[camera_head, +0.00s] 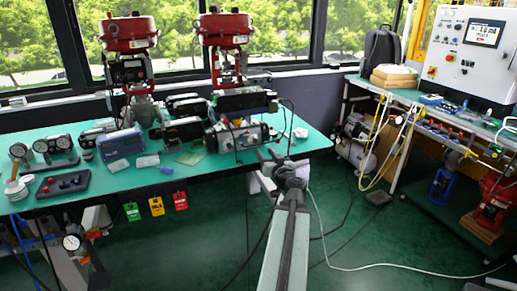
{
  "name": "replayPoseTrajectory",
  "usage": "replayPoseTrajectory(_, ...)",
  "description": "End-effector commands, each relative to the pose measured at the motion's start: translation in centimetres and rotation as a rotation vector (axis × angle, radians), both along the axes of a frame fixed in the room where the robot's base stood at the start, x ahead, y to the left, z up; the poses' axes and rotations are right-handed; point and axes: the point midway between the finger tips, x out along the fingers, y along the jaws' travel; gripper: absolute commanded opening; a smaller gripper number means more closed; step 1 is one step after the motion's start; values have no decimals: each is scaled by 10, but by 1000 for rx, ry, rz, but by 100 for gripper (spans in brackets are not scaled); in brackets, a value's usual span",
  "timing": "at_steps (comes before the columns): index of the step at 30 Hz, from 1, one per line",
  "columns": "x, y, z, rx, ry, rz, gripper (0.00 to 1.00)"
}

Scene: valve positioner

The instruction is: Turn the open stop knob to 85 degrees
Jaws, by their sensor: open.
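My gripper (267,155) is at the front right edge of the green bench, at the end of my grey arm. It is open, and nothing shows between its fingers. A grey device (242,136) with small coloured knobs on its face stands on the bench just behind and left of the gripper, apart from it as far as I can tell. The knobs are too small to tell which one is the open stop knob or to read its angle. A dark box (62,184) with red knobs lies at the bench's left end.
The green bench (310,140) also holds two red valve actuators (129,33) (224,28), gauges (52,145) and a blue box (121,146). Coloured tags (156,206) hang at its front edge. A second bench with a control panel (472,50) stands right. Cables cross the open floor.

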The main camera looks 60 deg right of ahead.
Motion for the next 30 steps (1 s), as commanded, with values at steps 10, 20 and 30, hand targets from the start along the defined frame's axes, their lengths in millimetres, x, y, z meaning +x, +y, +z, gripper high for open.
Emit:
replayPoseTrajectory(10,26,-19,1,0,0,3,41)
replayPoseTrajectory(20,64,-47,0,1,1,2,41)
replayPoseTrajectory(30,63,-46,0,0,1,1,2)
